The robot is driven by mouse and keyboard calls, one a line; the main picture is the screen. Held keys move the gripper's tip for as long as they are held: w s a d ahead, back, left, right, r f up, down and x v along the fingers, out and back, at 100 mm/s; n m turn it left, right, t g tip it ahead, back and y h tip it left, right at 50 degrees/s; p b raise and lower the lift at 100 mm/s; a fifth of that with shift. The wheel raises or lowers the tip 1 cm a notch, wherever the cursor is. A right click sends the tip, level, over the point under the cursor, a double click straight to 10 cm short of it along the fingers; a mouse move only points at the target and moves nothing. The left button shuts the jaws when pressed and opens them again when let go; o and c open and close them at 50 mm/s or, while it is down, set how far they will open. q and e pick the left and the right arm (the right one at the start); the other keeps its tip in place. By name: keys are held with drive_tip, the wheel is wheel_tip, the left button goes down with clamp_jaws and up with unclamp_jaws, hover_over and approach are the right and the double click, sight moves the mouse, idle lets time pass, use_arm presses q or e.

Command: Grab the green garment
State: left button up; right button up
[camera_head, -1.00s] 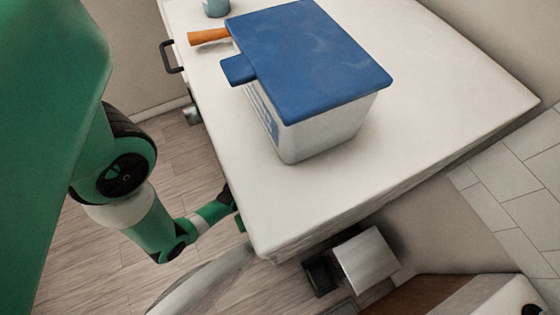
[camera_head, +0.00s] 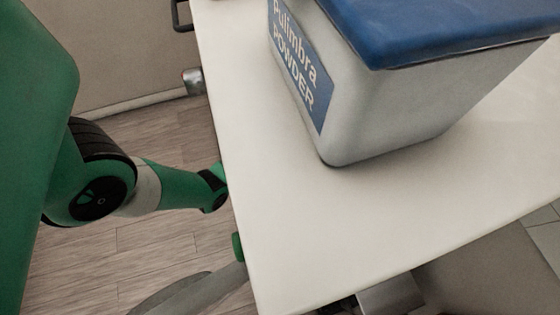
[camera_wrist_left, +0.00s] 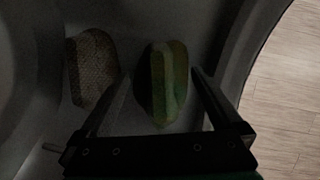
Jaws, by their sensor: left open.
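In the left wrist view a green garment (camera_wrist_left: 168,82) with lighter stripes lies in a dark, shadowed hollow with curved walls. My left gripper (camera_wrist_left: 158,80) is open, with a finger on each side of the garment in the picture. I cannot tell how far the fingertips are from it. In the head view my green left arm reaches down past the left edge of the white counter, and its gripper is hidden there. The garment is not visible in the head view. My right gripper is in neither view.
A brown textured item (camera_wrist_left: 91,68) lies left of the garment. The hollow's pale curved rim (camera_wrist_left: 262,50) is close on the right. On the white counter (camera_head: 290,225) stands a powder box (camera_head: 400,110) with a blue lid (camera_head: 450,30). Wood floor (camera_head: 140,250) lies below.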

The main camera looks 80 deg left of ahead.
use_arm(q)
drive_tip(key=shift+s+a, duration=0.15)
drive_tip(key=shift+a, duration=0.1)
drive_tip(key=b+x, duration=0.2)
drive_tip(key=x, duration=0.2)
drive_tip(key=shift+d+f+b, duration=0.1)
drive_tip(key=shift+f+b, duration=0.15)
drive_tip(key=shift+b, duration=0.15)
drive_tip(key=shift+d+f, duration=0.2)
drive_tip(key=shift+f, duration=0.15)
drive_tip(key=shift+r, duration=0.1)
drive_tip(key=shift+c, duration=0.2)
drive_tip(key=c, duration=1)
drive_tip(key=shift+c, duration=0.2)
drive_tip(key=shift+r, duration=0.1)
